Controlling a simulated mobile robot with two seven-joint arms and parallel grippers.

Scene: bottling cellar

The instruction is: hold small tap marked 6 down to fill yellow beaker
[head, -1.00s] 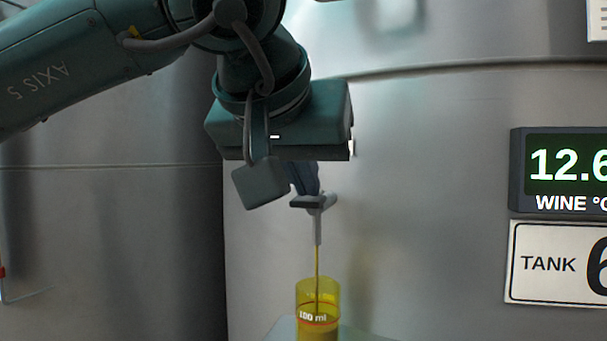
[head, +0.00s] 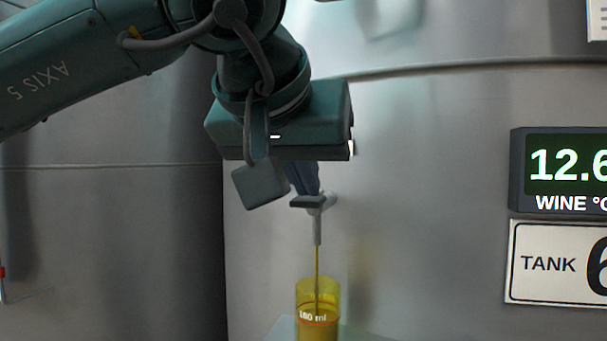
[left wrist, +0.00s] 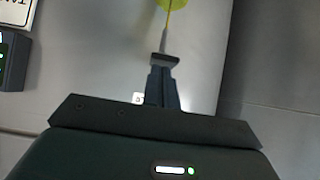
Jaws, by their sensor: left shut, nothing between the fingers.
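The small tap (head: 317,228) on the tank front has a dark lever (head: 306,202) and a pale spout. The lever also shows in the left wrist view (left wrist: 165,60). A thin yellow stream runs from the spout into the yellow beaker (head: 332,296), which stands upright below. The liquid is around the beaker's red line, near the "100 ml" mark. My left gripper (head: 305,192) is shut and empty, its fingertips at the top of the lever and apparently touching it. In the left wrist view its fingers (left wrist: 163,90) point at the lever. My right gripper is out of view.
The beaker stands on a pale support (head: 282,331) at the bottom edge. A temperature display (head: 517,170) and a "TANK 6" plate (head: 545,290) are on the steel tank (head: 430,150) at right. Another tank (head: 110,220) stands at left.

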